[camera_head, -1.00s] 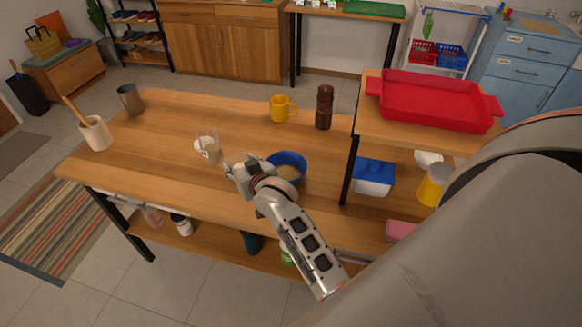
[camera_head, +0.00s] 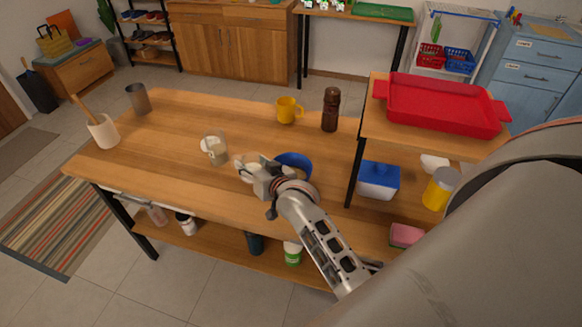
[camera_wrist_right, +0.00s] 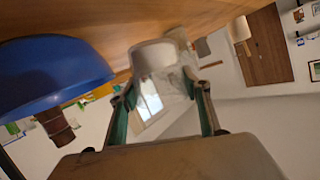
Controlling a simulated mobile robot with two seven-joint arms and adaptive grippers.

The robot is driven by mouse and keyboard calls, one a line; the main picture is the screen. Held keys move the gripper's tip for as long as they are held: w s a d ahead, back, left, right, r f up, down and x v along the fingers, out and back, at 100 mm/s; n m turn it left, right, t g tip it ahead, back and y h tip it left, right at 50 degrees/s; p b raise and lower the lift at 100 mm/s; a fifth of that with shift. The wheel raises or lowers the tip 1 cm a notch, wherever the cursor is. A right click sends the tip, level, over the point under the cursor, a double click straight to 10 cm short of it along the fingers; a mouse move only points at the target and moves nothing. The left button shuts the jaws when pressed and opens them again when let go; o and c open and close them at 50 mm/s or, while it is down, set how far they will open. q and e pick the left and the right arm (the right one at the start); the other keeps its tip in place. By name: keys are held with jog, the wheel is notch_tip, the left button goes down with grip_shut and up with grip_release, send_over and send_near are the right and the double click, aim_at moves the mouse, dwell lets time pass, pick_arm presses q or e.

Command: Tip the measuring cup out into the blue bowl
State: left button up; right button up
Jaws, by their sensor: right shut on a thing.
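The blue bowl (camera_head: 297,160) stands on the wooden table, partly hidden behind my right gripper (camera_head: 254,172). It also shows large at the left of the right wrist view (camera_wrist_right: 45,75). My right gripper, with green-lined fingers in the wrist view (camera_wrist_right: 160,105), is shut on the measuring cup (camera_wrist_right: 153,55), a pale, partly see-through cup. The cup is beside the bowl, to its left in the head view, apart from it in the wrist view. The cup's contents and the bowl's inside are not clear. My left gripper is not in view.
A clear container (camera_head: 214,150) stands left of the gripper. A yellow mug (camera_head: 288,110) and a brown grinder (camera_head: 331,110) stand behind the bowl. A raised shelf with a red tray (camera_head: 440,106) bounds the right side. The table's left middle is clear.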

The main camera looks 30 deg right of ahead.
aim_at(261, 157)
jog(key=shift+s+d+r+m+t+y, duration=0.2)
jog(key=shift+d+r+m+t+y, duration=0.1)
jog(key=shift+d+m, duration=0.25)
jog(key=shift+s+d+r+m+t, duration=0.15)
jog(key=shift+d+r+m, duration=0.2)
jog(key=shift+r, duration=0.15)
jog(key=shift+s+d+r+m+t, duration=0.1)
jog(key=shift+d+r+m+t, duration=0.15)
jog(key=shift+r, duration=0.2)
jog(key=shift+s+d+r+m+y, duration=0.2)
jog(key=shift+d+r+m+y, duration=0.1)
jog(key=shift+d+m+y, duration=0.25)
jog(key=shift+d, duration=0.1)
jog(key=shift+t, duration=0.3)
jog(key=shift+s+d+r, duration=0.1)
jog(key=shift+d+r, duration=0.05)
jog(key=shift+d, duration=0.05)
jog(key=shift+m, duration=0.3)
jog(key=shift+d+r, duration=0.1)
jog(key=shift+r, duration=0.05)
